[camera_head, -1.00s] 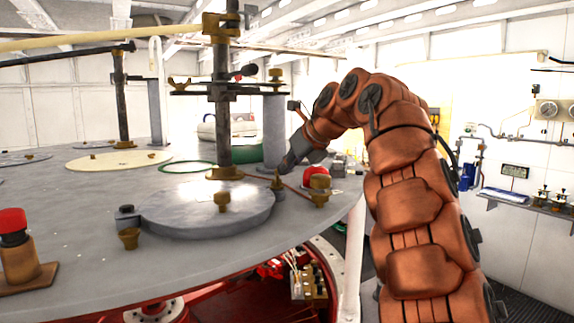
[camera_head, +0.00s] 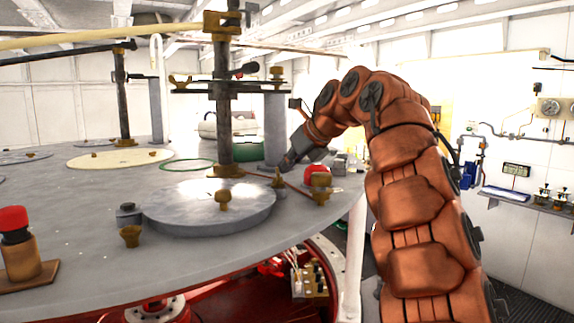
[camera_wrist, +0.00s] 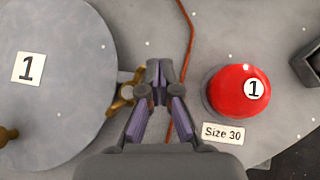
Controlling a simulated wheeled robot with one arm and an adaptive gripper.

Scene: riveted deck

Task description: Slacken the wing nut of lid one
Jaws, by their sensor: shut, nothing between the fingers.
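Lid one is a round grey disc (camera_head: 180,212) on the deck in the head view. In the wrist view it fills the left side and carries a "1" label (camera_wrist: 75,110). A brass wing nut (camera_wrist: 122,100) sits at its right edge, partly hidden by my gripper's left finger. My gripper (camera_wrist: 159,72) is shut and empty, its fingertips just right of this wing nut. I cannot tell whether they touch. In the head view a brass wing nut (camera_head: 278,179) stands at the lid's far right edge, and my gripper (camera_head: 287,162) is just above and right of it.
A red button (camera_wrist: 244,92) marked "1" stands right of my gripper, with a "Size 30" label (camera_wrist: 222,134). A thin orange cable (camera_wrist: 190,40) runs between lid and button. A dark upright post (camera_head: 223,120) rises behind the lid. Another red-topped button (camera_head: 14,222) stands front left.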

